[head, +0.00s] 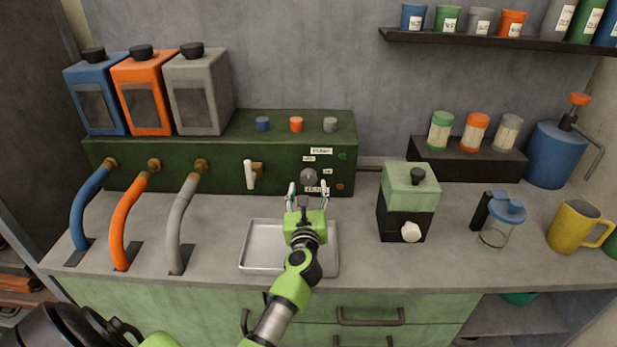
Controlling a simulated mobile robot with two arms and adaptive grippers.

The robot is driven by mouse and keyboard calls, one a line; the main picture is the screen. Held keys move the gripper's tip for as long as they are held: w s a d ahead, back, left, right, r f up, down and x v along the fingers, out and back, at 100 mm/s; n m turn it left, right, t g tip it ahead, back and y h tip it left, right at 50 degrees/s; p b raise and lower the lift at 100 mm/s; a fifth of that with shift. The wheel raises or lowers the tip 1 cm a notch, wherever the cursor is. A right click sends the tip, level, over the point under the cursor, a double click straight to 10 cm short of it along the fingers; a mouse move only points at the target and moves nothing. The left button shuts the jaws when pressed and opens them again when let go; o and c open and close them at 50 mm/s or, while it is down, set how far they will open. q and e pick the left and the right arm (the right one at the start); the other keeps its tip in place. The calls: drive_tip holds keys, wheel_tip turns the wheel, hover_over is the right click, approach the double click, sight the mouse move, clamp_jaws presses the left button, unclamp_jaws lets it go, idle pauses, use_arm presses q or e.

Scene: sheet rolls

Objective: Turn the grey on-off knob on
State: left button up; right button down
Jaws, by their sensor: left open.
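The grey on-off knob (308,176) sits on the front of the long dark green machine (225,158), among small white labels and near a small green light and an orange light. The small label text is not readable with certainty. My left gripper (308,188) is open just in front of the knob. One finger is on each side of the knob in the picture; I cannot tell whether they touch it. The lower part of the knob area is partly hidden by my gripper. My right gripper is not in view.
A metal tray (262,247) lies under my left arm. A white lever (249,174) is left of the knob. A green and black box (408,205) with a white knob stands to the right. A lidded jug (500,222) and yellow mug (574,228) are further right.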

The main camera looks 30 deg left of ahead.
sight(308, 180)
use_arm(q)
drive_tip(key=x, duration=0.6)
drive_tip(key=c, duration=1.1)
